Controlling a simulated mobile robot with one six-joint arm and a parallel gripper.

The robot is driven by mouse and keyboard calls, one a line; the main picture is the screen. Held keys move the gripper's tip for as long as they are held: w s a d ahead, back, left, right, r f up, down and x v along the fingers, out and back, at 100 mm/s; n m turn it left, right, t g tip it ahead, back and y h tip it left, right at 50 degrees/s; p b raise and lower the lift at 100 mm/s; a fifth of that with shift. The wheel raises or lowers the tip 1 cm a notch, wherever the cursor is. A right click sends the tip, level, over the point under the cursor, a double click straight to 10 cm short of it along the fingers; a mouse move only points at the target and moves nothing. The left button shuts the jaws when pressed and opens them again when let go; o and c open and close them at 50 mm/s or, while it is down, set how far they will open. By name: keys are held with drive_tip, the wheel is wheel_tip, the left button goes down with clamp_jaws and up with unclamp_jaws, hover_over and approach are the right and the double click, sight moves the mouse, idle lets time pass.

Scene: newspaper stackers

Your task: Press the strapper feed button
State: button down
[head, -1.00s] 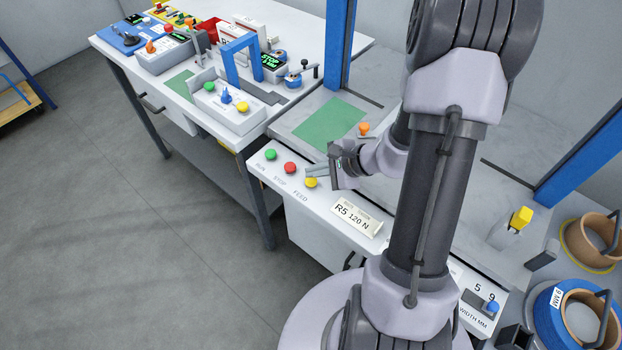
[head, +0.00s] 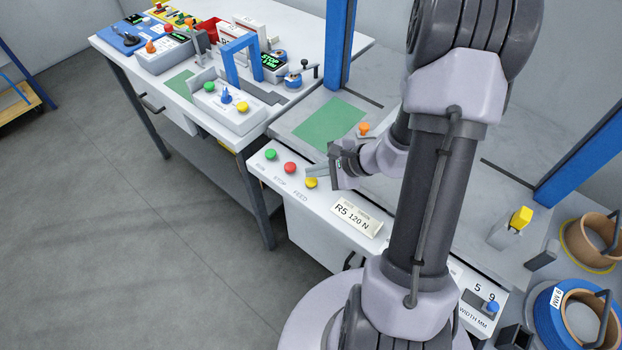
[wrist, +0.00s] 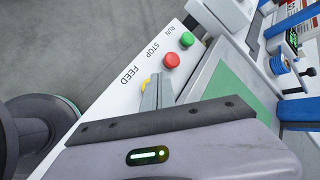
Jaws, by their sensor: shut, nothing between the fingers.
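The yellow feed button (head: 311,184) sits on the white strapper panel (head: 272,176), above the printed word FEED. In the wrist view only a sliver of the yellow button (wrist: 145,85) shows beside my fingers. My gripper (head: 309,172) is shut and empty, with its fingertips right at the button, overlapping its upper edge in the head view. I cannot tell whether they touch it. The red stop button (head: 290,167) and the green run button (head: 270,154) lie in a row to the left.
A label plate (head: 356,220) reading R5 120 N stands on the panel to the right. An orange knob (head: 364,129) is behind my gripper. A blue post (head: 341,45) rises at the back.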

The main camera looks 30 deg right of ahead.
sight(314, 182)
drive_tip(key=shift+f, duration=0.1)
drive_tip(key=shift+f+b, duration=0.35)
drive_tip(key=shift+b, duration=0.3)
drive_tip(key=shift+f+b, duration=0.45)
drive_tip(key=shift+b, duration=0.15)
idle(0.3)
idle(0.4)
drive_tip(key=shift+r+p, duration=0.5)
drive_tip(key=shift+r, duration=0.4)
wheel_tip(314, 182, up, 5)
drive_tip(key=p, duration=0.3)
drive_tip(key=shift+r+p, duration=0.1)
drive_tip(key=shift+p, duration=0.25)
